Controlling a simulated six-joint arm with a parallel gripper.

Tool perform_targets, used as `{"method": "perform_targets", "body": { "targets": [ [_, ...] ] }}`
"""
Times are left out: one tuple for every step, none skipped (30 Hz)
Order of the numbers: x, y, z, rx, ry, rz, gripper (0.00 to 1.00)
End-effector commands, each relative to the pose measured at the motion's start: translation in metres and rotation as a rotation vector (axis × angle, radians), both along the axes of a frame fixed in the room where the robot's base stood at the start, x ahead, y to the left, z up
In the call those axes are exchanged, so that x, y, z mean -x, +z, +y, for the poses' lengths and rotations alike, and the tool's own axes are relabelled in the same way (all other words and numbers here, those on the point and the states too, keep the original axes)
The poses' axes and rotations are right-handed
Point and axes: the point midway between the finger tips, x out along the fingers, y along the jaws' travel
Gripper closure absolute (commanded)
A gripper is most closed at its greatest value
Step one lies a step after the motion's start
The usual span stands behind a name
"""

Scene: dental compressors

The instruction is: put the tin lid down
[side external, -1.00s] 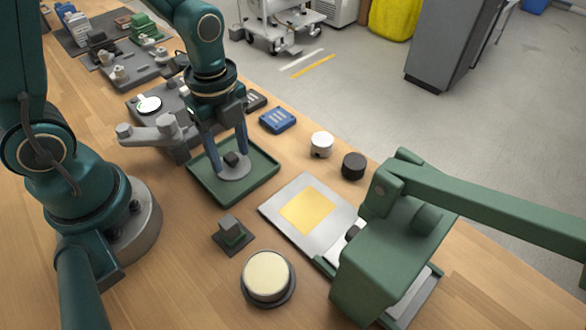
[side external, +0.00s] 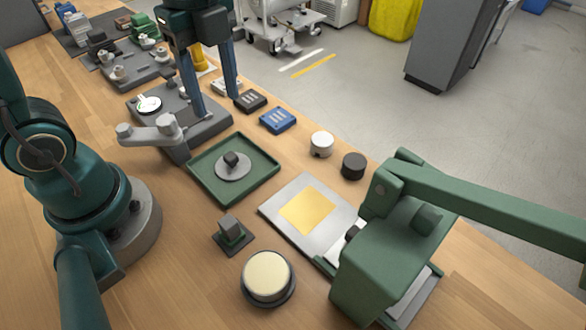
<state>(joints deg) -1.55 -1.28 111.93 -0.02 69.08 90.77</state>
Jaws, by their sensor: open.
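The tin lid is a grey disc (side external: 236,172) with a dark knob on top. It lies flat inside the green tray (side external: 263,188), near the tray's middle. My gripper (side external: 216,108) is open and empty. Its two blue fingers point down, up and away from the lid, and appear over the grey fixture behind the tray in the picture. Nothing is between the fingers that touches them, as far as I can see.
A grey fixture (side external: 205,126) with a jutting arm stands behind the tray. Blue (side external: 278,120) and black blocks lie right of it. White (side external: 321,144) and black (side external: 353,166) cylinders, a metal plate (side external: 284,228), a green press (side external: 385,260) and a cream-topped round tin (side external: 267,277) stand nearer.

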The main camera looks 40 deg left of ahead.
Motion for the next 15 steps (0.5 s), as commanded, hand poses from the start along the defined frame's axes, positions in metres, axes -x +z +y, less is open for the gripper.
{"method": "perform_targets", "body": {
  "targets": [
    [0.001,0.002,0.0,0.0,0.027,-0.011,0.44],
    [0.003,0.004,0.0,0.0,0.055,-0.02,0.44],
    [0.005,0.005,-0.001,0.002,0.11,-0.039,0.44],
    [0.007,0.007,-0.001,0.004,0.161,-0.056,0.44],
    [0.009,0.009,-0.001,0.008,0.223,-0.076,0.44],
    [0.013,0.011,-0.002,0.016,0.317,-0.107,0.44],
    [0.016,0.012,-0.002,0.025,0.394,-0.131,0.44],
    [0.019,0.014,-0.002,0.038,0.477,-0.157,0.44],
    [0.023,0.015,-0.003,0.058,0.59,-0.192,0.44],
    [0.026,0.016,-0.003,0.076,0.675,-0.216,0.44],
    [0.029,0.017,-0.003,0.096,0.76,-0.24,0.44],
    [0.033,0.017,-0.004,0.126,0.869,-0.267,0.44],
    [0.036,0.018,-0.004,0.151,0.948,-0.288,0.44],
    [0.038,0.018,-0.004,0.175,1.023,-0.305,0.44],
    [0.041,0.017,-0.004,0.209,1.117,-0.326,0.44]
  ]
}}
